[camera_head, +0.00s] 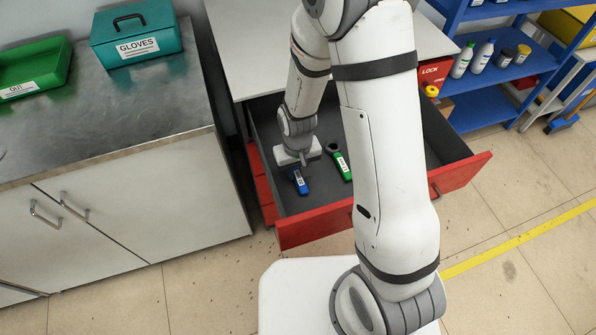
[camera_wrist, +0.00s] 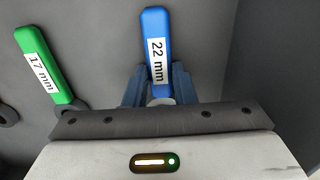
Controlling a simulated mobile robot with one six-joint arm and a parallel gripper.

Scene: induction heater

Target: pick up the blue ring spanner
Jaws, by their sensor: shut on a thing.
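The blue ring spanner (camera_wrist: 155,30) has a white label reading 22 mm. In the wrist view its handle points up and away from my gripper (camera_wrist: 158,90). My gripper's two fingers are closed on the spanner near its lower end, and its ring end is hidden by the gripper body. In the head view the blue spanner (camera_head: 301,186) shows just below my gripper (camera_head: 300,163), inside the open red drawer (camera_head: 318,226). I cannot tell whether it touches the drawer floor.
A green ring spanner (camera_wrist: 43,66) labelled 17 mm lies beside the blue one; it also shows in the head view (camera_head: 342,166). The drawer walls stand close around my gripper. A grey-topped cabinet (camera_head: 90,120) is at left, with a teal gloves box (camera_head: 137,33).

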